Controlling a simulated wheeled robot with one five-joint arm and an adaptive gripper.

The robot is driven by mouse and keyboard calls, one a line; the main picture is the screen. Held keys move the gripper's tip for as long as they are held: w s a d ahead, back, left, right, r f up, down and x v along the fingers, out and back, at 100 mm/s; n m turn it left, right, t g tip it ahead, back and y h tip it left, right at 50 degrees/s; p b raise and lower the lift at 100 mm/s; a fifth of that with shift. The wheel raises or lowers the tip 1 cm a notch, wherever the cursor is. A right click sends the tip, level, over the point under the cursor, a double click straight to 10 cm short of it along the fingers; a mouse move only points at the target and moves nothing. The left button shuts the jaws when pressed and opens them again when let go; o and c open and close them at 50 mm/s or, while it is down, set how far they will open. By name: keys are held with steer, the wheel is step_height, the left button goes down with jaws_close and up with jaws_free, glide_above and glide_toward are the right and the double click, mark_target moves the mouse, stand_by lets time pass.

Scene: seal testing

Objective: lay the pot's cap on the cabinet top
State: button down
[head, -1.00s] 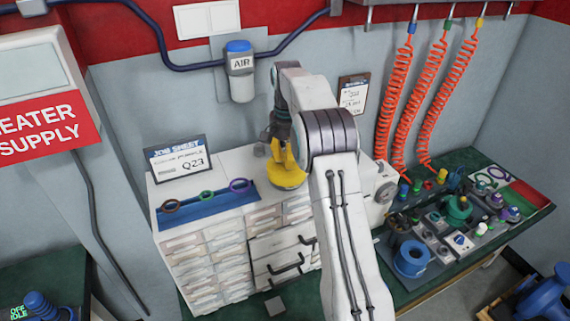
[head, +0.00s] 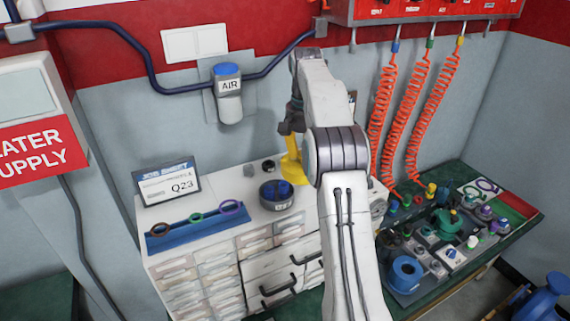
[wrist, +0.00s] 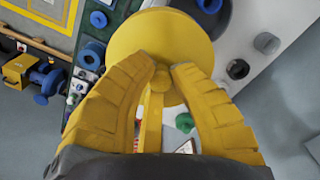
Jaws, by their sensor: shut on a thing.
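My gripper (wrist: 161,72) has yellow fingers shut on the knob of the pot's cap, a round yellow disc (wrist: 160,32). In the head view the cap (head: 293,171) is beside and behind the pot, at the right part of the white cabinet top (head: 227,182). I cannot tell whether it touches the top. The dark grey pot (head: 277,198) stands uncovered near the front edge of the cabinet top. In the wrist view the cap hides part of the pot (wrist: 222,22). My arm partly hides the cabinet's right end.
A small dark round piece (head: 268,166) and a grey piece (head: 249,171) stand behind the pot. A blue rack with rings (head: 195,226) and a job sheet sign (head: 168,184) are on the left. A green bench with fittings (head: 440,245) is to the right.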

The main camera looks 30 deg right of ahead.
steer(key=d, duration=0.1)
steer(key=s+d+r, duration=0.2)
steer(key=shift+d+r+p, duration=0.2)
steer(key=shift+d+p, duration=0.05)
steer(key=shift+p, duration=0.05)
steer(key=shift+d+f+b, duration=0.15)
steer(key=shift+b, duration=0.25)
steer(key=shift+s+a+r+b, duration=0.1)
steer(key=shift+a+r+b, duration=0.25)
steer(key=shift+r+b, duration=0.35)
steer(key=shift+s+r, duration=0.1)
steer(key=shift+r, duration=0.1)
